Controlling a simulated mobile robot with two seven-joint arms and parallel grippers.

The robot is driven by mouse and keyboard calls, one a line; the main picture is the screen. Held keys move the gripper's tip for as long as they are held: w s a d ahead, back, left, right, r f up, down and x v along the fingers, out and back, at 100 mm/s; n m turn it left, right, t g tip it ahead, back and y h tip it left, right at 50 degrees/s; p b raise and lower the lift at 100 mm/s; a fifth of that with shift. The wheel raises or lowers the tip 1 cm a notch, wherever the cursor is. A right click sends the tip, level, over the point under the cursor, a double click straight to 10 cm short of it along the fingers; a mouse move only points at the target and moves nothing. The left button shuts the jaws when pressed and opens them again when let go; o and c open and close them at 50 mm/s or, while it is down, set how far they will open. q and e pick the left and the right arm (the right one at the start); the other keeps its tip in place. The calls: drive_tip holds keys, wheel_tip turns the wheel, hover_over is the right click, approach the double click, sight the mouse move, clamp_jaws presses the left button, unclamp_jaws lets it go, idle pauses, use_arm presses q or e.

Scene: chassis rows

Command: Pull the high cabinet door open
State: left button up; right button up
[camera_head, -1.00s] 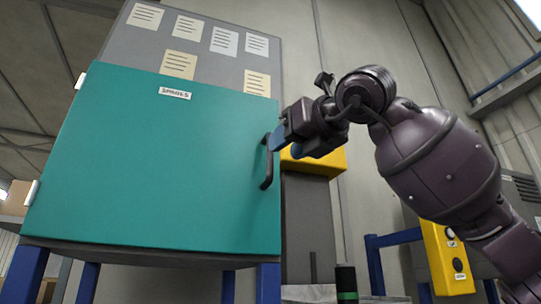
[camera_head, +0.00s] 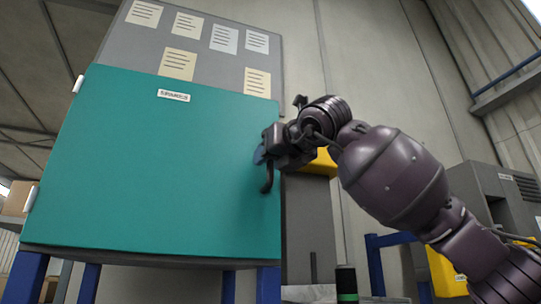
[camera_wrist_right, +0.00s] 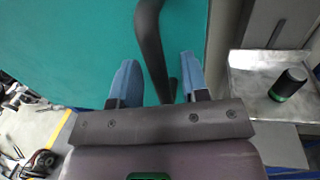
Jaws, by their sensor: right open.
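The high cabinet has a teal door (camera_head: 150,165) with a white label near its top edge; the door is shut, with hinges on its left side. The dark bar handle (camera_head: 268,178) stands upright at the door's right edge, and its upper part is hidden by my gripper. My right gripper (camera_head: 261,154) is at the handle's upper part. In the right wrist view the handle (camera_wrist_right: 152,45) runs between the two open blue fingers (camera_wrist_right: 158,82), closer to the right finger. Neither finger is seen clamped on it. My left gripper is in no view.
A grey board (camera_head: 215,50) with paper notes rises behind the cabinet top. Blue legs (camera_head: 88,283) carry the cabinet. A black cylinder with a green band (camera_head: 346,284) stands on a metal tray (camera_wrist_right: 250,85) right of the door. A yellow box (camera_head: 318,164) is behind my gripper.

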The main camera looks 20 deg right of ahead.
drive_tip(key=shift+w, duration=0.25)
clamp_jaws()
drive_tip(key=shift+s, duration=0.15)
